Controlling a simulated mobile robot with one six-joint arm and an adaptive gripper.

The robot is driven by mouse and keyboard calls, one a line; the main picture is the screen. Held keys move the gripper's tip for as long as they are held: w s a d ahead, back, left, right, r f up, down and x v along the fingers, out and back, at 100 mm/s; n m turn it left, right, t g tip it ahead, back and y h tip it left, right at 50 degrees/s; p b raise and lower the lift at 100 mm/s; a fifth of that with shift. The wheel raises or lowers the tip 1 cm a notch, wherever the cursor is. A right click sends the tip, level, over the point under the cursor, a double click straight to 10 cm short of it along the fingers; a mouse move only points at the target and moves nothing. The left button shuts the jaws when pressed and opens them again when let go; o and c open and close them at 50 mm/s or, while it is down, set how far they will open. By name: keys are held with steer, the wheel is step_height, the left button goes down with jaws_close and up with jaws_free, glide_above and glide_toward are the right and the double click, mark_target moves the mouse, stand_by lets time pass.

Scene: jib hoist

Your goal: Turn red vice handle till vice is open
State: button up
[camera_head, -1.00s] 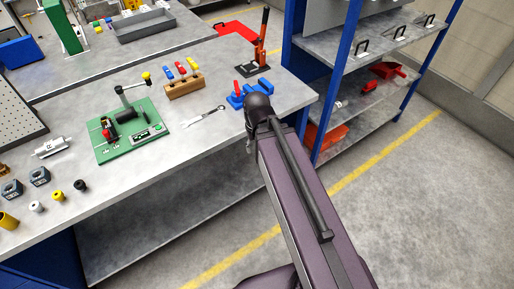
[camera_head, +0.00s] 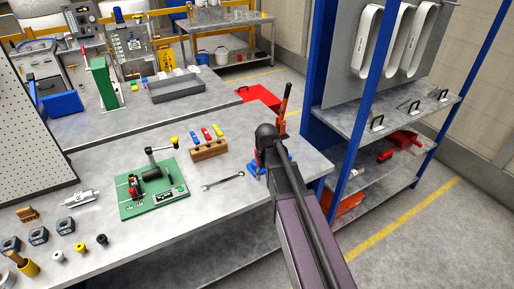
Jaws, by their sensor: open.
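The blue vice (camera_head: 253,169) stands near the right end of the workbench, mostly hidden behind my arm. Only small blue parts show beside the arm; a trace of red shows there, but I cannot make out the handle's angle or the jaw gap. My dark arm reaches up from the bottom right and its black rounded joint overlaps the vice in the picture. My gripper is not visible, and I cannot tell whether anything touches the handle.
A wrench (camera_head: 223,181), a wooden block with coloured pieces (camera_head: 209,151) and a green board fixture (camera_head: 152,190) lie left of the vice. An orange-red lever (camera_head: 285,100) rises behind my arm. A blue-framed shelf (camera_head: 357,110) stands close on the right.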

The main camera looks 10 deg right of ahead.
steer(key=w+r+p, duration=0.4)
steer(key=w, duration=0.4)
steer(key=w+r+p, duration=0.4)
steer(key=w+r, duration=0.1)
steer(key=w, duration=0.4)
steer(key=shift+w+d+r+m, duration=0.15)
steer(key=shift+w+r+m, duration=0.05)
steer(key=shift+w+m, duration=0.1)
steer(key=shift+f, duration=0.15)
step_height(320, 180, down, 14)
steer(key=b, duration=1.3)
steer(key=shift+r+b, duration=0.25)
steer(key=shift+b, duration=0.15)
jaws_close()
